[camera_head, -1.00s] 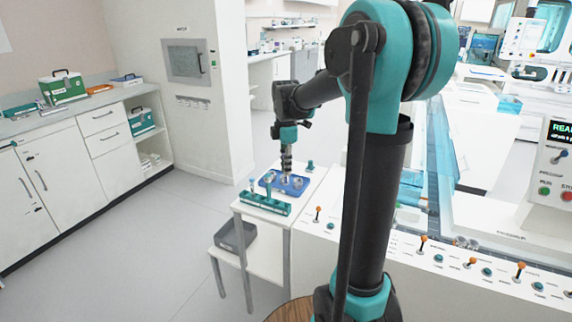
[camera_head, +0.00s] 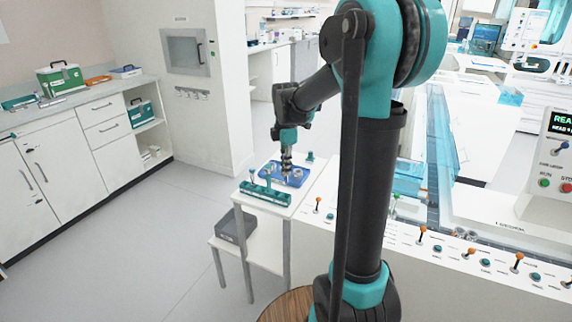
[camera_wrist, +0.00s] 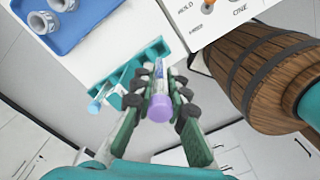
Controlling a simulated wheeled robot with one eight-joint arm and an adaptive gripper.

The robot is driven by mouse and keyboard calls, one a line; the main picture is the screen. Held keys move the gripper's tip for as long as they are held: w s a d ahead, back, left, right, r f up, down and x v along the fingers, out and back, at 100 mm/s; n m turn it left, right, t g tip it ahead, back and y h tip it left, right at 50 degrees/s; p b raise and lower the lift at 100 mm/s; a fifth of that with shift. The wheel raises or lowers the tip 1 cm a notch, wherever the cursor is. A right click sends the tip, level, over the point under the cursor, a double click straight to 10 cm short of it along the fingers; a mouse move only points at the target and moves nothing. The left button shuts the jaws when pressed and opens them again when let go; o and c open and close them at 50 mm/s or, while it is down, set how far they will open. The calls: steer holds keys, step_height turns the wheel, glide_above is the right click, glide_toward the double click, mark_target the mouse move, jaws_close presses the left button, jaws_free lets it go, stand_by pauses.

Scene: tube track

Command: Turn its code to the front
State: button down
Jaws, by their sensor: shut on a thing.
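A clear tube with a purple cap (camera_wrist: 160,108) is between the fingers of my gripper (camera_wrist: 162,98) in the wrist view, its cap towards the camera. My gripper is shut on it. No code can be made out on the tube. The teal rack (camera_wrist: 130,76) lies just behind it; I cannot tell whether the tube's lower end is in the rack. A tube with a light blue cap (camera_wrist: 94,107) stands in the rack to the left. In the head view my gripper (camera_head: 287,172) is over the white side table, near the teal rack (camera_head: 265,194).
A blue tray (camera_head: 270,171) with grey ring-shaped parts lies behind the rack, also in the wrist view (camera_wrist: 82,38). A white panel with orange-tipped levers (camera_head: 470,252) runs to the right. A grey box (camera_head: 236,232) sits on the table's lower shelf. A brown wooden round form (camera_wrist: 262,72) is at right.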

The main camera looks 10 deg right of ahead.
mark_target(286, 182)
steer(key=shift+f, duration=4.35)
steer(key=n, duration=1.1)
steer(key=shift+f, duration=0.2)
